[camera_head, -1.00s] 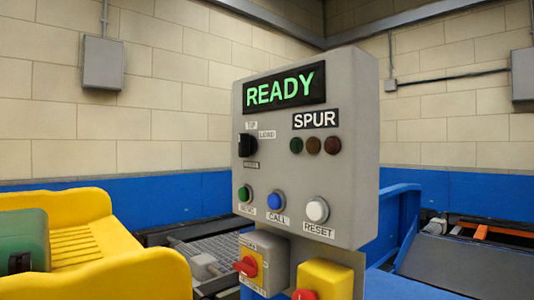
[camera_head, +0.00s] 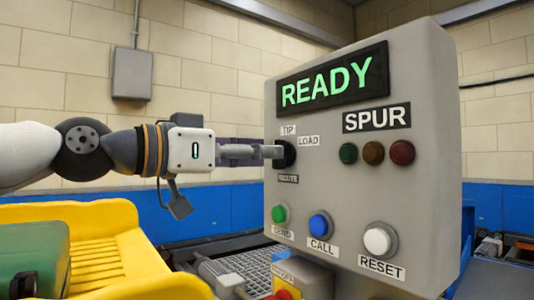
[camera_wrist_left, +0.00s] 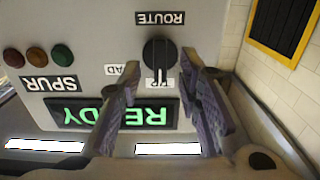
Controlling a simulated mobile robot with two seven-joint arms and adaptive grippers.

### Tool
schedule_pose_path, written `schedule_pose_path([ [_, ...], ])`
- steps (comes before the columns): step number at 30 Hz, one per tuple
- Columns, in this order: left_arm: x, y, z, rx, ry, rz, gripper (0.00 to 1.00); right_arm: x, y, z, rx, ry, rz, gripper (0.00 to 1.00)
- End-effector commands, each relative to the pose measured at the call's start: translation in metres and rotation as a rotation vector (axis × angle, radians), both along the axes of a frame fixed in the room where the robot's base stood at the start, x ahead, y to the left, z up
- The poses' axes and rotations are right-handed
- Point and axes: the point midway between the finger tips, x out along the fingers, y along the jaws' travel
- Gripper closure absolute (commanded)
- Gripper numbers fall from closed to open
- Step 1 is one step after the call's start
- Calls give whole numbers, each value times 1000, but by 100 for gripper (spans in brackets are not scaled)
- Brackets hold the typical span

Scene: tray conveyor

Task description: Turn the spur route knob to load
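The spur route knob (camera_head: 285,154) is a round black knob on the upper left of the grey control box's face. In the left wrist view, which is upside down, the knob (camera_wrist_left: 160,52) shows a white pointer line towards the TIP label (camera_wrist_left: 162,83). The LOAD label (camera_head: 308,141) lies to the knob's upper right in the head view. My left gripper (camera_head: 268,152) reaches in from the left at the knob. In the left wrist view its fingers (camera_wrist_left: 158,65) stand apart on either side of the knob; contact is unclear. My right gripper is not in view.
The box carries a green READY display (camera_head: 328,80), three small lamps (camera_head: 373,153) under SPUR, and green, blue and white (camera_head: 379,240) buttons below. A yellow tray (camera_head: 110,215) with a green object (camera_head: 35,255) is at the lower left.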

Motion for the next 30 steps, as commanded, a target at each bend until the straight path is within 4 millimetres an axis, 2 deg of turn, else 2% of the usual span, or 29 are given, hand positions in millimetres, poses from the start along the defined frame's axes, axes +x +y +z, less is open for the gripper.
schedule_pose_path([
  [4,9,-12,0,-1,1,0,68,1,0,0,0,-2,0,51],
  [12,10,-14,0,-1,1,0,68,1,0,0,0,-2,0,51],
  [16,10,-14,0,-1,1,0,98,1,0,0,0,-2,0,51],
  [17,10,-14,0,-1,1,0,100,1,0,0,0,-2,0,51],
  [30,10,-14,0,31,-43,0,100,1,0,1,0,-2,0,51],
])
